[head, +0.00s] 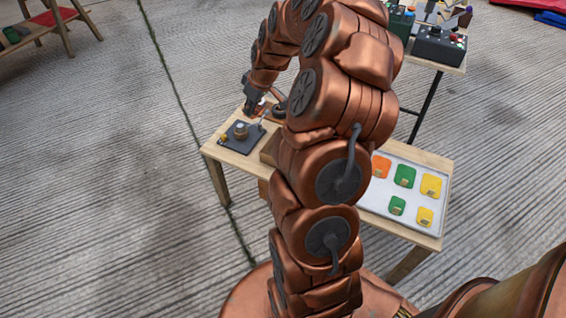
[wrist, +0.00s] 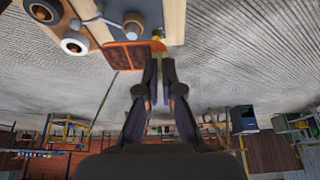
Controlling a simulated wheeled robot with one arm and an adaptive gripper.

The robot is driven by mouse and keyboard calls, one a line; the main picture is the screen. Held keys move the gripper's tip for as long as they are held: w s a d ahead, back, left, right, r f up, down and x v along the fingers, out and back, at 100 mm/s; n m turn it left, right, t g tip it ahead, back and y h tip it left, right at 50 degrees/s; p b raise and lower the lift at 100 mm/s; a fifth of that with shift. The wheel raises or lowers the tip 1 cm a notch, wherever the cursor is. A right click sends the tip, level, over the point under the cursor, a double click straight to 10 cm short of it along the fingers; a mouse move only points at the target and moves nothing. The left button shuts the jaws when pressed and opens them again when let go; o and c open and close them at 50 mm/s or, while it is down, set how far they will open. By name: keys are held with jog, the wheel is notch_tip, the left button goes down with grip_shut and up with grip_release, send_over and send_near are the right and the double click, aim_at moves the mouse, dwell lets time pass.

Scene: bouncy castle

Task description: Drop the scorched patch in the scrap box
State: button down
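An orange patch (wrist: 124,57) with brownish areas and a small yellow tab hangs at my fingertips in the wrist view; I take it for the scorched patch. My gripper (wrist: 159,62) has its two fingers close together at the tab, with the patch reaching out to the left. In the head view my gripper (head: 256,108) is above the table's far left part, and a bit of orange shows beside it. A wooden box wall (head: 269,149), perhaps the scrap box, shows mid-table, mostly hidden by my arm; its inside cannot be seen.
A white tray (head: 366,203) with several orange, green and yellow patches lies on the table's right. A dark plate with a round metal part (head: 240,130) stands at the left end. A second table with a dark control box (head: 438,46) is behind right.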

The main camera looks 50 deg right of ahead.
jog(key=shift+n, duration=0.4)
jog(key=shift+s+d+f+b, duration=0.8)
jog(key=shift+d+f+b, duration=0.45)
jog(key=shift+f, duration=1.25)
jog(key=shift+s+d+f+b, duration=0.9)
jog(key=shift+d+f, duration=0.6)
jog(key=shift+f, duration=0.95)
jog(key=shift+s+d+f+b, duration=0.7)
jog(key=shift+d+f+b, duration=0.6)
jog(key=shift+f, duration=1.2)
jog(key=c, duration=1.2)
grip_release()
jog(key=shift+c, duration=0.2)
jog(key=shift+d, duration=0.1)
jog(key=v, duration=1.2)
jog(key=shift+d, duration=0.1)
